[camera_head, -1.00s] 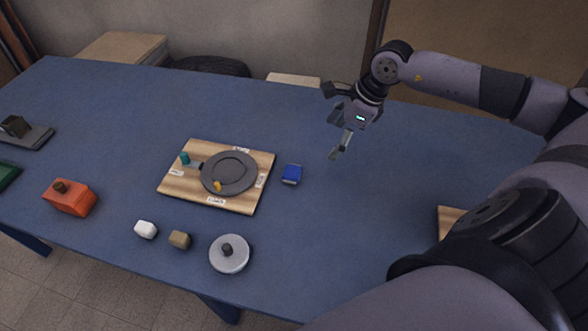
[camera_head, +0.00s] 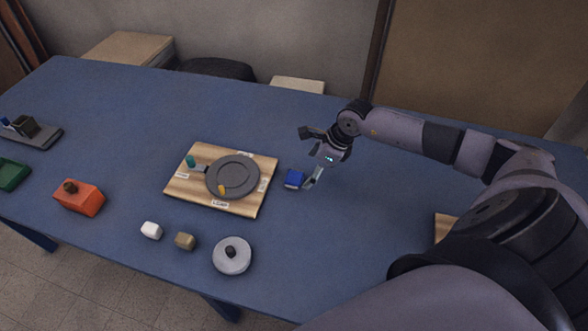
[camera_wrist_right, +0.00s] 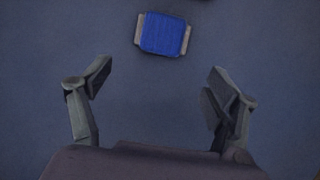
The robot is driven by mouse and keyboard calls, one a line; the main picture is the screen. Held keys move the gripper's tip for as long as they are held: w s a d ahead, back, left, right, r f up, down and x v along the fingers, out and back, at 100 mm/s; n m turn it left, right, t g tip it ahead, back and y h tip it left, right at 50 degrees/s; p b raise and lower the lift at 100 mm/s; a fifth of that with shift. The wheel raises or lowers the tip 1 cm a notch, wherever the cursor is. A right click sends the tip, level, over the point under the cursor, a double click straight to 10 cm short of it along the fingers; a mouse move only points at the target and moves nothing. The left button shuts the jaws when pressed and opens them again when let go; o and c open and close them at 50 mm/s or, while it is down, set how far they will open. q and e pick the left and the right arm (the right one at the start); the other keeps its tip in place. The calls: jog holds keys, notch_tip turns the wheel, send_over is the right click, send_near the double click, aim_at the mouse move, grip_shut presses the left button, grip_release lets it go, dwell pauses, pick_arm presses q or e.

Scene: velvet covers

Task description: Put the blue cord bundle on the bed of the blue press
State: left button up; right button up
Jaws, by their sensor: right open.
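The blue cord bundle (camera_head: 294,179) lies on the blue table, just right of the wooden board. In the right wrist view the bundle (camera_wrist_right: 162,34) is a blue block with pale ends, beyond the fingertips at the top of the picture. My right gripper (camera_head: 311,180) is open and empty, close to the bundle's right side in the head view; the bundle is not between its fingers (camera_wrist_right: 158,82). A dark grey base (camera_head: 40,136) with a dark block and a small blue part stands at the far left edge; I cannot tell if it is the blue press. My left gripper is not in view.
The wooden board (camera_head: 186,191) bears a dark round plate (camera_head: 232,175) and labels. An orange box (camera_head: 79,198), a green tray (camera_head: 12,173), white (camera_head: 151,230) and tan (camera_head: 185,241) blocks and a grey disc (camera_head: 232,258) stand leftward and in front. The table's back is clear.

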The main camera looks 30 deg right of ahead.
aim_at(302, 178)
jog(key=x, duration=0.1)
jog(key=p+x, duration=0.1)
jog(key=x, duration=0.1)
jog(key=shift+w+a+f, duration=0.1)
jog(key=shift+w+a, duration=0.2)
jog(key=shift+a, duration=0.1)
jog(key=shift+w+a+f, duration=0.1)
jog(key=shift+w+f, duration=0.1)
jog(key=shift+f, duration=0.35)
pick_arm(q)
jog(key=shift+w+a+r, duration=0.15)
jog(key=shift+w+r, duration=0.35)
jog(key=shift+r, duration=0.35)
pick_arm(e)
jog(key=shift+c, duration=0.4)
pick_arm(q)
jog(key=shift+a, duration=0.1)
pick_arm(e)
jog(key=c, duration=1)
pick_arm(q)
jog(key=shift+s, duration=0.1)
pick_arm(e)
jog(key=shift+c, duration=0.2)
pick_arm(q)
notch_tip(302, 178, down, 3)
jog(key=b, duration=0.3)
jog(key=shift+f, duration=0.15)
pick_arm(e)
notch_tip(302, 178, up, 20)
